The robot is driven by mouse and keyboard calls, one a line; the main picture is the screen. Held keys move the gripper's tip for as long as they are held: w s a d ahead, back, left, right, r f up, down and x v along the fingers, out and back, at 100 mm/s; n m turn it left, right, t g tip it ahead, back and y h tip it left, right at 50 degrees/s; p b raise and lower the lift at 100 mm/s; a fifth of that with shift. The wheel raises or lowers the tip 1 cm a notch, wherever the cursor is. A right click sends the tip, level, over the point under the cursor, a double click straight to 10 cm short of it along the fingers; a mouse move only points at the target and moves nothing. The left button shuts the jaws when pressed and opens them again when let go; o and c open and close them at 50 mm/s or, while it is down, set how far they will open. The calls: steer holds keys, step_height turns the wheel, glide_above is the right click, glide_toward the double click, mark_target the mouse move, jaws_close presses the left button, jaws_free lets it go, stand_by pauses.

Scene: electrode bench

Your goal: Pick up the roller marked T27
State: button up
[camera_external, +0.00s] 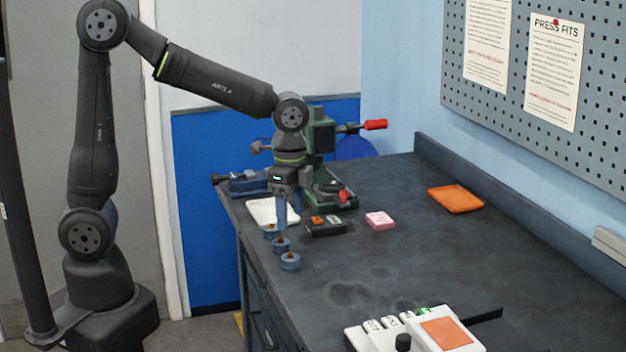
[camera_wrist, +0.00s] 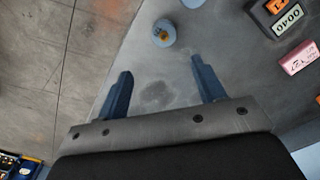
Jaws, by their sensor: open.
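Three short blue-grey rollers with brass-coloured centres stand in a slanting row near the bench's left edge: a far roller (camera_external: 271,231), a middle roller (camera_external: 281,245) and a near roller (camera_external: 290,262). No T27 mark is readable on any of them. My gripper (camera_external: 289,220) points down with open, empty fingers, just above the far end of the row. In the wrist view, one roller (camera_wrist: 164,34) lies ahead of the gap between my fingers (camera_wrist: 161,68), apart from both. Another roller (camera_wrist: 193,3) is cut off by the top edge.
A black box (camera_external: 327,228) with an orange part and a pink block (camera_external: 380,220) lie right of the rollers. A green press (camera_external: 322,140) with red handles stands behind my gripper. Mid-bench is clear.

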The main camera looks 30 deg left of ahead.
glide_above(290, 256)
steer(key=f, duration=0.3)
steer(key=s+f, duration=0.1)
steer(key=f, duration=0.1)
steer(key=shift+d, duration=0.3)
steer(key=shift+w+a+f, duration=0.1)
steer(key=shift+w+f, duration=0.05)
steer(key=shift+f, duration=0.75)
steer(key=shift+w+a+f, duration=0.1)
steer(key=shift+a+f, duration=0.05)
steer(key=shift+f, duration=0.8)
steer(key=shift+w+a+f, duration=0.1)
steer(key=shift+w+f, duration=0.05)
steer(key=shift+f, duration=0.75)
steer(key=shift+c, duration=0.2)
steer(key=c, duration=1.1)
